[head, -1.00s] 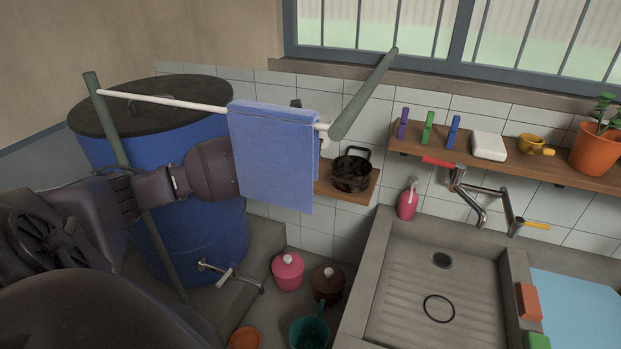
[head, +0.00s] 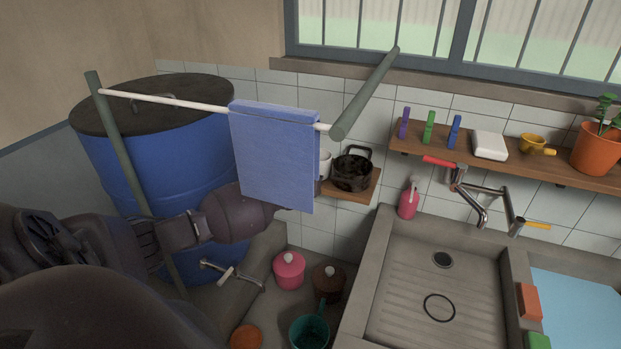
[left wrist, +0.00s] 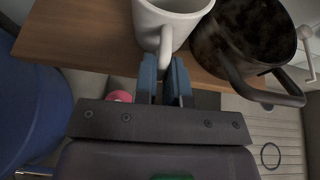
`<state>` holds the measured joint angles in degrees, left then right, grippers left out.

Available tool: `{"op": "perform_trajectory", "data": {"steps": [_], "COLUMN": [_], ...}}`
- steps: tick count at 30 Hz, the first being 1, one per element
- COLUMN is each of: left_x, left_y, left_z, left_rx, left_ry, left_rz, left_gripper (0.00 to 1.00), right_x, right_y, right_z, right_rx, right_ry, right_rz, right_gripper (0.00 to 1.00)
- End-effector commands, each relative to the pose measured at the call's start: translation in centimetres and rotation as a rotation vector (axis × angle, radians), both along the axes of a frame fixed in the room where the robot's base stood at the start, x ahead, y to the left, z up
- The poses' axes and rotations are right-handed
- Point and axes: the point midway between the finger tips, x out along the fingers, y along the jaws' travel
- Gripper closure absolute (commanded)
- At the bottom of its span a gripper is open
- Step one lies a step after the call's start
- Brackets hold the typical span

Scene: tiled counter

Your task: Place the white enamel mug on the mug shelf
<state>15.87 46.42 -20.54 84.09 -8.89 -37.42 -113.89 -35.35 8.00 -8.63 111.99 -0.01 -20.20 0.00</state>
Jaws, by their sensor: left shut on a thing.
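The white enamel mug (left wrist: 172,24) is at the wooden mug shelf (left wrist: 85,40), left of a dark pot (left wrist: 243,40) in the left wrist view. My left gripper (left wrist: 163,78) has its blue fingers closed on the mug's handle. In the head view a sliver of the mug (head: 325,165) shows between the towel and the pot, at the shelf (head: 342,192). The mug looks upright, on or barely above the board; I cannot tell which. The towel hides my left gripper in the head view. My right gripper is not in view.
A blue towel (head: 272,155) hangs on a white rail (head: 165,101) in front of the shelf. The pot (head: 352,173) stands close beside the mug. A blue barrel (head: 150,150) stands left. Pink and brown lidded pots (head: 289,270) are below.

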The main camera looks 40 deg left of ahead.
Motion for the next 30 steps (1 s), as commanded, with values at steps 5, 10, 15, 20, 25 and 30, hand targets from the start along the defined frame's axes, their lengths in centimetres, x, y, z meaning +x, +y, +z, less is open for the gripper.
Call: {"op": "perform_trajectory", "data": {"steps": [5,10,15,20,25,30], "left_x": [0.0,0.0,0.0,0.0,-0.2,-1.7], "left_y": [0.0,0.0,0.0,0.0,0.0,-0.5], "left_z": [0.0,-0.2,-0.2,-0.2,0.2,0.8], "left_rx": [0.000,-0.001,0.000,0.000,0.001,0.001], "left_ry": [-0.001,0.000,0.000,0.000,0.000,0.000], "left_rz": [0.000,0.000,0.000,0.000,0.001,0.000], "left_gripper": [1.00,0.80,0.63,0.63,0.63,0.63], "right_x": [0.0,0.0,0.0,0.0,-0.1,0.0], "right_y": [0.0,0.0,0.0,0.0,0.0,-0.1], "right_z": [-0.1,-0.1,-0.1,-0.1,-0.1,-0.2], "right_rx": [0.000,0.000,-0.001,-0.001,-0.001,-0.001], "right_ry": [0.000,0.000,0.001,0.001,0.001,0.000], "right_rz": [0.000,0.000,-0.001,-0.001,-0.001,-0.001], "right_gripper": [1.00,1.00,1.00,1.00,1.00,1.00]}}
